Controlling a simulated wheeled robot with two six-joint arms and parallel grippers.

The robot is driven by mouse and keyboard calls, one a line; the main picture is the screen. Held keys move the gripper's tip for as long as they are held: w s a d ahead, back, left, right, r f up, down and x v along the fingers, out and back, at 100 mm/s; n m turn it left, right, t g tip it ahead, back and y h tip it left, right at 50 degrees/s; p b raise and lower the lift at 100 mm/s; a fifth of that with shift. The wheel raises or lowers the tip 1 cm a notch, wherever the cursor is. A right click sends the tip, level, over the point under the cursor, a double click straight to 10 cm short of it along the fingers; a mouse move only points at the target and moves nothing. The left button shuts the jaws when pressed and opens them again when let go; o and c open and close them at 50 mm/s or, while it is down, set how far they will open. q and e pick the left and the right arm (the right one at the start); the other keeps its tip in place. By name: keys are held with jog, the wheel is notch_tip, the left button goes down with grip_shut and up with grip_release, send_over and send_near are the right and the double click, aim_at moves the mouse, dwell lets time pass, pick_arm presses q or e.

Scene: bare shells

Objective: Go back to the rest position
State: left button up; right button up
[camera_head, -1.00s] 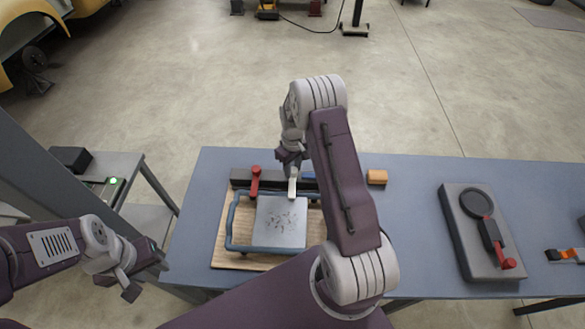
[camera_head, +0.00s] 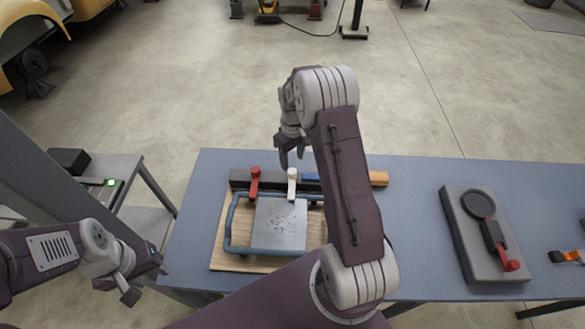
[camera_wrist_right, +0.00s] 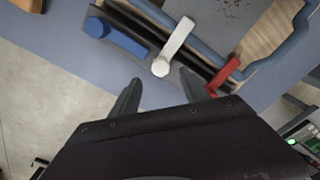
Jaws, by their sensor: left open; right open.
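My right gripper (camera_head: 291,158) is open and empty above the back edge of the bench, just behind a white lever. In the right wrist view its two fingers (camera_wrist_right: 160,95) are spread, with the white lever (camera_wrist_right: 174,46) beyond them and nothing between them. My left gripper (camera_head: 128,283) hangs at the lower left, off the bench's left end, open, with nothing seen in it.
On the blue-grey bench (camera_head: 420,200), a wooden board (camera_head: 218,258) carries a blue frame (camera_head: 232,225) around a metal plate (camera_head: 280,225). A red lever (camera_head: 255,184) stands beside the white one. A grey block with a red handle (camera_head: 462,230) lies right. A side table (camera_head: 125,170) stands left.

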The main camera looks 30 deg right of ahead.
jog(key=shift+r, duration=1.6)
